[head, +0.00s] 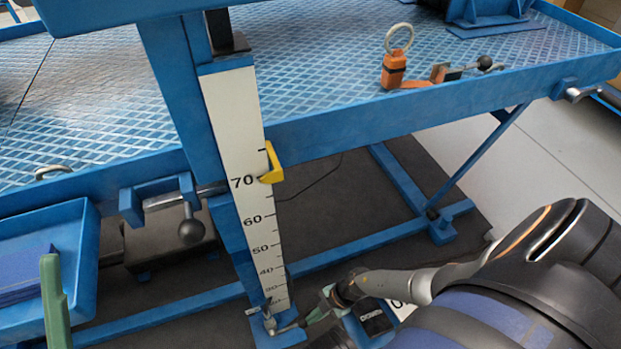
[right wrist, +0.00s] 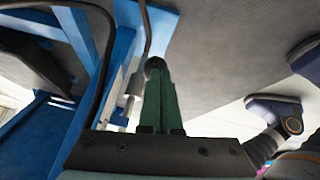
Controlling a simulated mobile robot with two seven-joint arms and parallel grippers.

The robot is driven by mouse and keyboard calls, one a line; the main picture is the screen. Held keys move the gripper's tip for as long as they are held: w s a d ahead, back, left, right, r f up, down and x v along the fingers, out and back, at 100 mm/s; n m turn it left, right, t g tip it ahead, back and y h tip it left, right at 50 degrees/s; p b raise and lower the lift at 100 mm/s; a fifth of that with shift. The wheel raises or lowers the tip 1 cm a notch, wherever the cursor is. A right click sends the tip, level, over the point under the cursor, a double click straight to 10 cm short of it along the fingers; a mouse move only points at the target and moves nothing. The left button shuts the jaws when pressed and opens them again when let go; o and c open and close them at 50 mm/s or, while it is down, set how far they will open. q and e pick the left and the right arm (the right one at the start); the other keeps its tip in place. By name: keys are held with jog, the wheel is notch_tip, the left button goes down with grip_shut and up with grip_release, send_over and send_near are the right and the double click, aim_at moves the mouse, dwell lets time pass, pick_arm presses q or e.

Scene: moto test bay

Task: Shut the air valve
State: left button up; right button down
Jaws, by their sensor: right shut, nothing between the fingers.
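My right gripper (head: 318,314) is low in the head view, beside the foot of the scale post. In the right wrist view its green fingers (right wrist: 157,90) are together and hold nothing. A dark ball knob (right wrist: 154,64) on a thin grey rod shows right at the fingertips; I cannot tell whether they touch. It looks like the air valve's handle. In the head view a small fitting with a rod (head: 283,328) at the post's foot is probably the valve, partly hidden by the gripper. A green finger of my left gripper (head: 52,300) shows at lower left; its opening cannot be seen.
The blue lift table (head: 350,137) spans above. A white scale (head: 237,140) with a yellow pointer (head: 272,166) near 70 stands before it. A clamp lever with a ball knob (head: 191,232) and a blue bin (head: 75,265) are left. Blue frame legs (head: 400,185) stand below.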

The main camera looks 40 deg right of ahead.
pick_arm(q)
jog(key=shift+d+f+b, duration=0.15)
jog(key=shift+f+b, duration=0.2)
jog(key=shift+f, duration=0.2)
pick_arm(e)
jog(key=shift+s+d+f, duration=0.1)
jog(key=shift+d+f, duration=0.15)
jog(key=shift+f, duration=0.45)
pick_arm(q)
jog(key=shift+s, duration=0.1)
pick_arm(e)
jog(key=shift+s+f, duration=0.1)
jog(key=shift+f, duration=0.05)
notch_tip(320, 180, up, 5)
jog(key=p, duration=0.5)
pick_arm(q)
jog(key=shift+s+a+r+b, duration=0.1)
jog(key=shift+a+r+b, duration=0.15)
jog(key=shift+r, duration=0.4)
jog(key=shift+w+a+r+b, duration=0.1)
jog(key=shift+a+r+b, duration=0.15)
jog(key=shift+r, duration=0.35)
jog(key=shift+s+a+r+b, duration=0.1)
jog(key=shift+a+r+b, duration=0.15)
jog(key=shift+r, duration=0.4)
pick_arm(e)
jog(key=s+d, duration=0.3)
jog(key=d, duration=0.6)
jog(key=shift+s+d, duration=0.35)
jog(key=shift+d, duration=0.05)
